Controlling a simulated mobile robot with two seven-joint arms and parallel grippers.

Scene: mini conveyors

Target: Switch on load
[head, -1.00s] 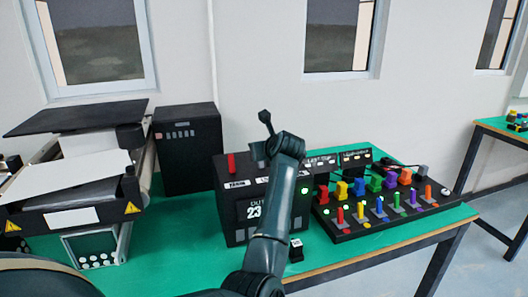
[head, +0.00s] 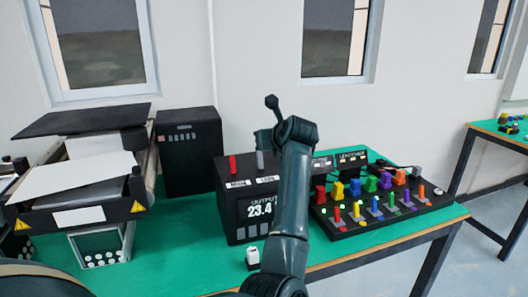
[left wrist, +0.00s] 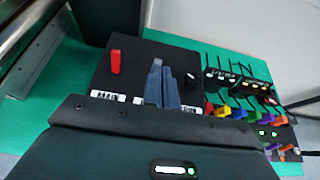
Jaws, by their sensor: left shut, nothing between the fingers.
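The black power box (head: 234,205) stands on the green table with a lit display reading 23.4. A red lever (head: 232,163) stands upright on its top at the left, above a white label; it also shows in the left wrist view (left wrist: 115,62). A grey lever (head: 260,161) stands upright to its right, above a second label. My left gripper (left wrist: 164,82) is shut and empty over the box top, close by the grey lever; contact cannot be told. In the head view my arm hides the box's right side. My right gripper is not in view.
A black panel (head: 369,221) with several coloured switches and green lights lies right of the box. A black cabinet (head: 188,165) stands behind left, and a conveyor machine (head: 88,195) farther left. A small white-topped block (head: 253,257) sits in front of the box.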

